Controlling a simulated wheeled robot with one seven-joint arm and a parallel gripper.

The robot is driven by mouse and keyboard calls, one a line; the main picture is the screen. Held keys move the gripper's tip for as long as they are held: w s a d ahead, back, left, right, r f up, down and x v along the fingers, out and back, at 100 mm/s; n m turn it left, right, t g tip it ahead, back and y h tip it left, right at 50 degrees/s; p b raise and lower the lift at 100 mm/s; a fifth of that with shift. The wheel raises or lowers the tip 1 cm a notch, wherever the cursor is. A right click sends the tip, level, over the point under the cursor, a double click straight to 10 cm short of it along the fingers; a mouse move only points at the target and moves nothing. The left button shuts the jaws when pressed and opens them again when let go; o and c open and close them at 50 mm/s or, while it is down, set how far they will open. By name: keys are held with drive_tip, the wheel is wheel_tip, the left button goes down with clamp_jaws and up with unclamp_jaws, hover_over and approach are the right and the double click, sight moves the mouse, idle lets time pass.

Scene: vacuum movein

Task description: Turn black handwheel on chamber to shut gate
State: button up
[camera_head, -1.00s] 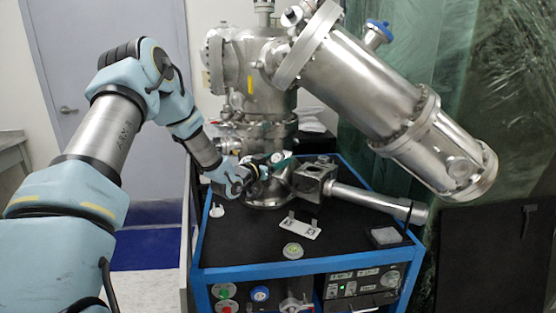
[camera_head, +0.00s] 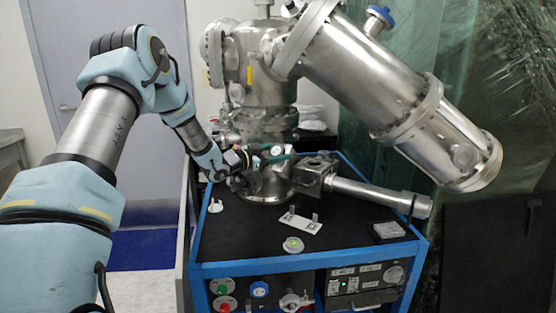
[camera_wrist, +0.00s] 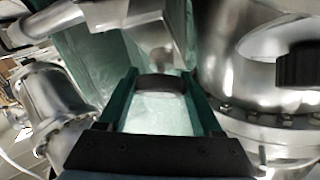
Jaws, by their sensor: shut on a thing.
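The steel chamber (camera_head: 262,85) stands on the cart, with a steel valve block (camera_head: 316,176) and a cylinder low at its right. My gripper (camera_head: 288,156) reaches in from the left at the chamber's lower part. In the wrist view my gripper's two green fingers (camera_wrist: 160,88) stand on either side of a dark, rounded piece, which looks like the black handwheel (camera_wrist: 160,83), and are shut on it. Its far side is hidden. In the head view my fingers and wrist cover it. The gate itself is not visible.
A black ribbed knob (camera_wrist: 298,66) shows at the right of the wrist view, near a bolted flange. The blue-framed cart (camera_head: 300,264) has a black top with a white plate (camera_head: 300,223) and a small grey block (camera_head: 388,231).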

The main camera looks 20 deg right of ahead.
drive_tip(key=m+g+b, duration=0.1)
drive_tip(key=m+g, duration=0.2)
drive_tip(key=m, duration=0.1)
drive_tip(key=shift+f+m+g, duration=0.1)
drive_tip(key=shift+m+g, duration=0.2)
drive_tip(key=shift+m, duration=0.1)
drive_tip(key=m+g+y, duration=0.2)
drive_tip(key=m+g, duration=0.1)
drive_tip(key=m, duration=0.1)
drive_tip(key=shift+s, duration=0.1)
drive_tip(key=m+g+y, duration=0.1)
drive_tip(key=m+y, duration=0.1)
drive_tip(key=m, duration=0.1)
drive_tip(key=m+g+y+p, duration=0.1)
drive_tip(key=m+y, duration=0.1)
drive_tip(key=m, duration=0.1)
drive_tip(key=shift+g, duration=0.3)
drive_tip(key=shift+m, duration=0.4)
drive_tip(key=shift+s, duration=0.1)
drive_tip(key=o, duration=1.4)
drive_tip(key=shift+a, duration=0.1)
